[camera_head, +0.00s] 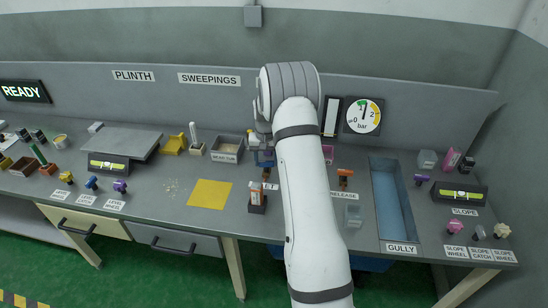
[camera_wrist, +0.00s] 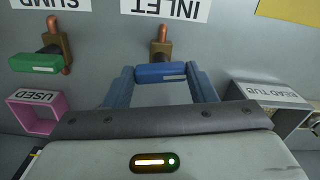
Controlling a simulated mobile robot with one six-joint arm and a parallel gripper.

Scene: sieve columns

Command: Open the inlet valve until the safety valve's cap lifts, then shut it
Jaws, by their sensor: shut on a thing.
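In the wrist view, the inlet valve has a blue bar handle (camera_wrist: 161,73) on a brass body with a copper stub (camera_wrist: 162,36), beside the upside-down INLET label. My gripper (camera_wrist: 160,78) has its two blue fingers at the ends of this handle and is shut on it. The handle lies crosswise to the copper stub. In the head view, my arm covers most of the valve and gripper. A round gauge (camera_head: 363,116) marked bar stands on the back panel, its needle pointing about straight up. I cannot make out the safety valve's cap; my arm may hide it.
A green-handled valve (camera_wrist: 36,62) by the SUMP label and a pink USED box (camera_wrist: 37,112) are close on the left in the wrist view. A labelled tub (camera_wrist: 268,96) is close on the right. An orange-handled valve (camera_head: 345,173) sits above the RELEASE label.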

